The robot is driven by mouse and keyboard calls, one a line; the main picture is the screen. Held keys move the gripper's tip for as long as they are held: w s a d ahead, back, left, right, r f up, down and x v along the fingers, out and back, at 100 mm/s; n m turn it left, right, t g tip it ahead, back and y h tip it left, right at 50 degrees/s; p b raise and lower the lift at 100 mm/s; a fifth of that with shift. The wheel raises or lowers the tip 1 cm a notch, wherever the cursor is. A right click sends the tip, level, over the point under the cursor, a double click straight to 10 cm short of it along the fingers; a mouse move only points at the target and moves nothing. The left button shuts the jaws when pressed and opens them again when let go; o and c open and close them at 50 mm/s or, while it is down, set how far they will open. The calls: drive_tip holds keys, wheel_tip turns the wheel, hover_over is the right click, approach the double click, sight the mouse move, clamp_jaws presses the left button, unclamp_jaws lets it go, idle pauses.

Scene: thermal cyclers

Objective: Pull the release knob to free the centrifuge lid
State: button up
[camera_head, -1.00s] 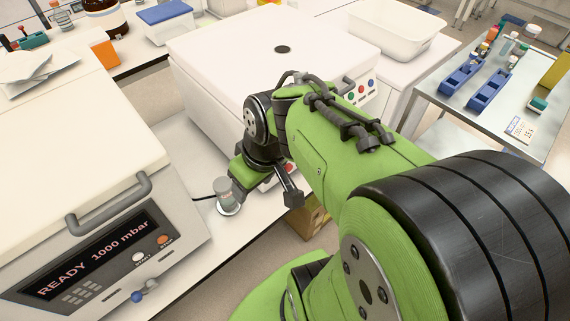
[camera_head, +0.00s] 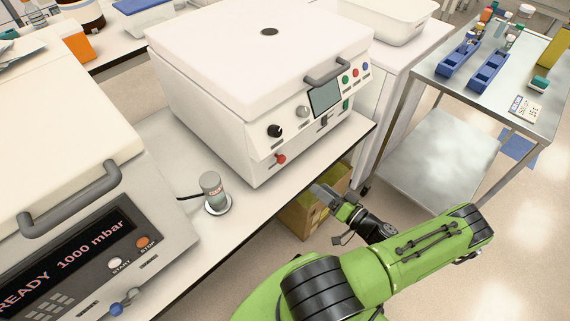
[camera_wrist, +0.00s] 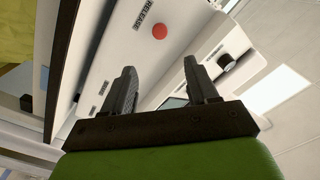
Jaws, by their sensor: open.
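The white centrifuge (camera_head: 260,85) stands on the bench with its lid (camera_head: 255,45) down and a grey handle at the lid's front. The red release knob (camera_head: 280,159) is low on the left of its front panel. In the wrist view the red knob (camera_wrist: 159,31) shows beside a "RELEASE" label, beyond the fingertips and a little left of midway between them. My gripper (camera_head: 322,191) is in front of the bench edge, below and right of the knob and apart from it. In the wrist view my gripper (camera_wrist: 160,72) is open with nothing between its fingers.
A small grey cylinder (camera_head: 211,187) on a round base stands on the bench left of the centrifuge. A machine reading "READY 1000 mbar" (camera_head: 75,255) is at the left. A cardboard box (camera_head: 300,216) is under the bench. A metal cart (camera_head: 500,90) stands right.

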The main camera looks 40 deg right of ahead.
sight(284, 160)
drive_tip(key=w+b, duration=0.1)
drive_tip(key=w, duration=0.7)
drive_tip(key=w+b, duration=0.1)
drive_tip(key=w, duration=0.6)
drive_tip(key=shift+w+a, duration=0.2)
drive_tip(key=shift+w, duration=0.15)
clamp_jaws()
